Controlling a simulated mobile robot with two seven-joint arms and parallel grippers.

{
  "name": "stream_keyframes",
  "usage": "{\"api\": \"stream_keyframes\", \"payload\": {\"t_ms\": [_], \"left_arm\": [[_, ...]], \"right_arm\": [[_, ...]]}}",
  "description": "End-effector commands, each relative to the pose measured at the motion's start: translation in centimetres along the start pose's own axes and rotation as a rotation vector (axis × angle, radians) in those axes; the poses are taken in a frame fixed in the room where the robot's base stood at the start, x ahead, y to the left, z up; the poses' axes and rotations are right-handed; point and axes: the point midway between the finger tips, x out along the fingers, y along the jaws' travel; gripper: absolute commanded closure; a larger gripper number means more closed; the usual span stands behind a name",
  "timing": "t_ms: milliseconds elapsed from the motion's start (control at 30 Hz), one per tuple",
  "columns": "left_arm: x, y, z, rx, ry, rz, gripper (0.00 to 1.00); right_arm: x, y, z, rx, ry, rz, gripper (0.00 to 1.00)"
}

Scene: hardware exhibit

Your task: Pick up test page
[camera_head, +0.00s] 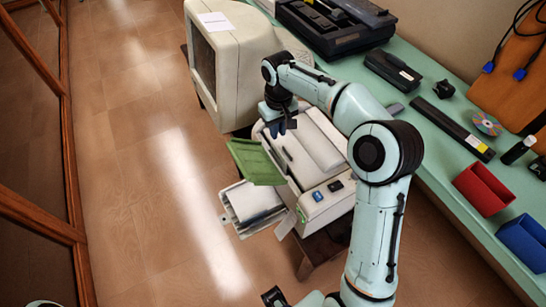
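A white sheet (252,201) lies in the pale tray on the lower left side of the beige printer (322,198). Another white paper (215,21) lies on top of the beige monitor. I cannot read either, so I cannot tell which is the test page. My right gripper (281,128) points down over the printer's upper left part, beside the green flap (256,162) and apart from the white sheet. Its dark fingers are small and seen from above, so whether they are open or shut is unclear.
The monitor (232,60) stands just beyond the printer. A green table (420,75) on the right holds a dark device (335,20), a red bin (484,189), a blue bin (524,241) and a disc (487,123). The floor (150,190) on the left is clear.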

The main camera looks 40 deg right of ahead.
Motion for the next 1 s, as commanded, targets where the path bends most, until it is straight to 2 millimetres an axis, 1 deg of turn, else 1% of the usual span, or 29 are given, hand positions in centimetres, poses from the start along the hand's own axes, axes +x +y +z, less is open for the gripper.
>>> {"api": "stream_keyframes", "payload": {"t_ms": [33,100,200,300,567,800,900,1000], "left_arm": [[0.3,-0.1,0.1,-0.001,-0.002,-0.001,0.57],[0.5,-0.3,0.1,-0.002,-0.003,-0.001,0.57],[0.8,-0.4,0.2,-0.002,-0.004,-0.002,0.57],[0.9,-0.4,0.2,-0.002,-0.004,-0.002,0.57],[1.1,-0.5,0.2,-0.002,-0.005,-0.002,0.57],[1.2,-0.5,0.2,-0.002,-0.005,-0.002,0.57],[1.2,-0.5,0.2,-0.002,-0.005,-0.002,0.57],[1.2,-0.5,0.2,-0.002,-0.005,-0.002,0.57]], "right_arm": [[1.2,0.0,0.1,0.000,-0.006,-0.001,0.83],[2.7,0.0,0.1,0.000,-0.007,-0.001,0.83],[4.7,0.0,0.1,-0.002,-0.007,-0.001,0.83],[6.1,0.0,0.1,-0.001,-0.005,-0.002,0.83],[8.1,0.1,0.0,-0.002,-0.004,-0.002,0.83],[11.6,0.3,0.0,-0.001,-0.005,-0.002,0.83],[12.3,0.3,-0.1,-0.002,-0.002,-0.002,0.83],[12.5,0.3,-0.1,-0.002,-0.001,-0.002,0.83]]}}
